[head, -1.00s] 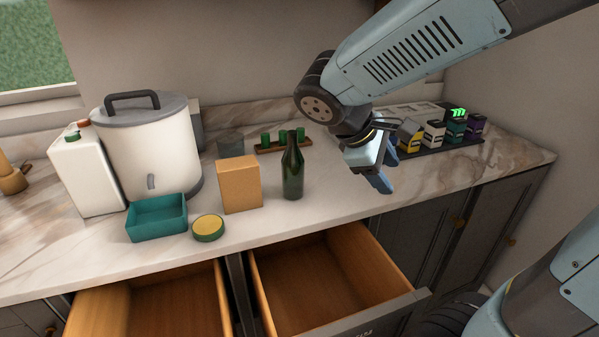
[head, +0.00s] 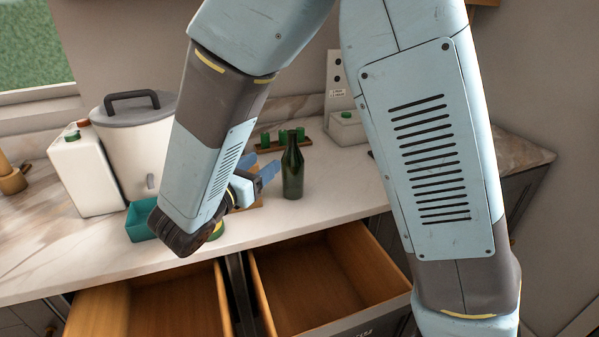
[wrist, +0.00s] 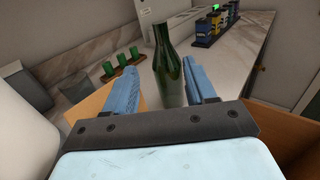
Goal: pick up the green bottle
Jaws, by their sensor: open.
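The green bottle (head: 292,170) stands upright on the marble counter, behind the open right drawer. My gripper (head: 268,173) is just to its left in the head view, its blue fingers pointing toward it. In the wrist view the bottle (wrist: 171,68) shows ahead, in the gap between the two open fingers of my gripper (wrist: 163,88), nearer the right finger. Nothing is held, and I cannot tell whether a finger touches the glass.
An orange-brown box (wrist: 92,104) is close to the left finger. A teal tray (head: 141,222) and a white lidded urn (head: 133,150) stand further left. A rack of green cups (wrist: 120,65) is behind. Two drawers (head: 320,285) hang open in front.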

